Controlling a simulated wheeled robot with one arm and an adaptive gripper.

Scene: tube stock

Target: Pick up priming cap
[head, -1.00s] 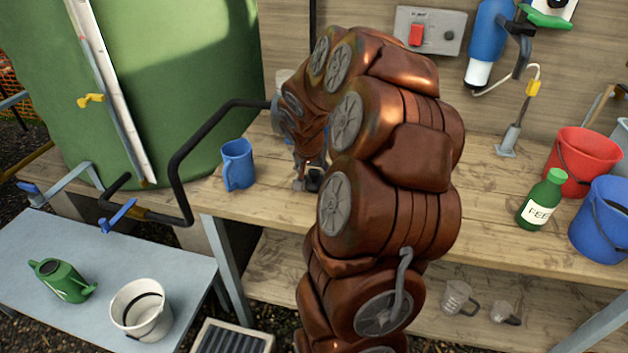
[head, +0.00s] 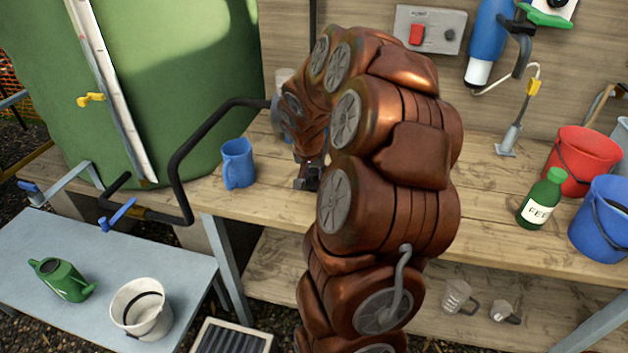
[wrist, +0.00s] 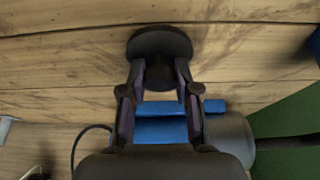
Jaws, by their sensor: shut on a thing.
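The priming cap (wrist: 160,42) is a dark, round, knob-like piece in the wrist view, at the fingertips of my gripper (wrist: 160,68). The two fingers are shut on it from its left and right sides. In the head view my gripper (head: 307,178) is low over the front part of the wooden bench, right of a blue mug (head: 238,163). There the cap is dark and small and hard to tell from the fingers. I cannot tell whether it still touches the bench.
A blue and grey fitting (wrist: 165,125) with a dark pipe lies beyond my gripper in the wrist view. The black pipe (head: 185,150) arches left of the mug. A green bottle (head: 541,200), red bucket (head: 580,155) and blue bucket (head: 600,225) stand right.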

